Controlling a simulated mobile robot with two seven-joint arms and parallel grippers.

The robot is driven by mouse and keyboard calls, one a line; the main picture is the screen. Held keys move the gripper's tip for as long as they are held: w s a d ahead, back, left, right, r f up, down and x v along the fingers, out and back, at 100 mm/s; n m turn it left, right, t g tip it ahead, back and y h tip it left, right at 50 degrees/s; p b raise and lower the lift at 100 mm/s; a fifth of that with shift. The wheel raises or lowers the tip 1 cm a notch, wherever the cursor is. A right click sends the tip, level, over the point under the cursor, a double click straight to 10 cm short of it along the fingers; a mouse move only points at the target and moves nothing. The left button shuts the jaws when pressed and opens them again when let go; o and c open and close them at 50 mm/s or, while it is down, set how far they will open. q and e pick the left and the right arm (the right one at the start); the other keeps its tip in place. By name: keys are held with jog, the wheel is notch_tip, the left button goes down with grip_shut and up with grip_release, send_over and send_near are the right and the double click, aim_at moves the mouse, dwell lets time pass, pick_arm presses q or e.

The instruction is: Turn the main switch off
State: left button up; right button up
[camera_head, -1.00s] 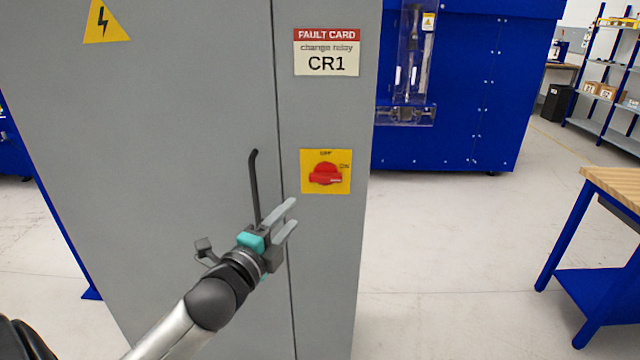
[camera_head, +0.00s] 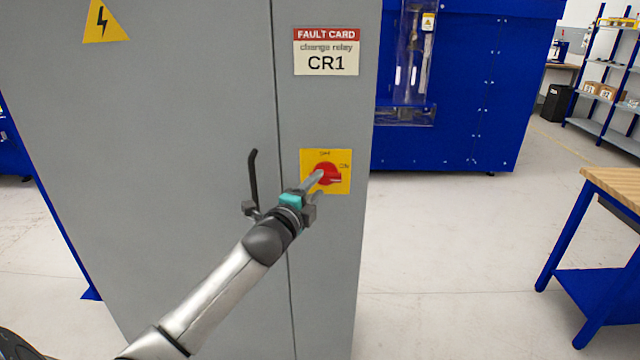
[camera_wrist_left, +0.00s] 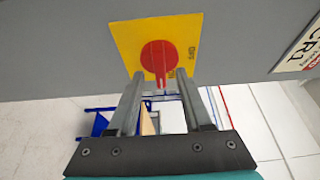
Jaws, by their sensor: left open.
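The main switch is a red rotary knob (camera_head: 330,174) on a yellow plate (camera_head: 342,155), mounted on the narrow right panel of a grey cabinet (camera_head: 190,110). My left gripper (camera_head: 316,182) reaches up to the knob from the lower left. In the left wrist view the red knob (camera_wrist_left: 158,58) lies just ahead, with its handle bar between the tips of my two open fingers (camera_wrist_left: 160,84). A gap shows between the fingers, and I cannot tell whether either touches the handle. The knob's lower left is partly hidden by the gripper in the head view.
A black door handle (camera_head: 253,175) stands out from the cabinet just left of my gripper. A fault card reading CR1 (camera_head: 326,52) is above the switch. A wooden-topped bench (camera_head: 615,185) with blue legs stands at the right. The floor between is clear.

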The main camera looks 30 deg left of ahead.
aim_at(325, 176)
pick_arm(q)
jog(key=shift+w+a, duration=0.15)
jog(key=shift+w, duration=1.05)
jog(key=shift+c, duration=0.3)
grip_shut()
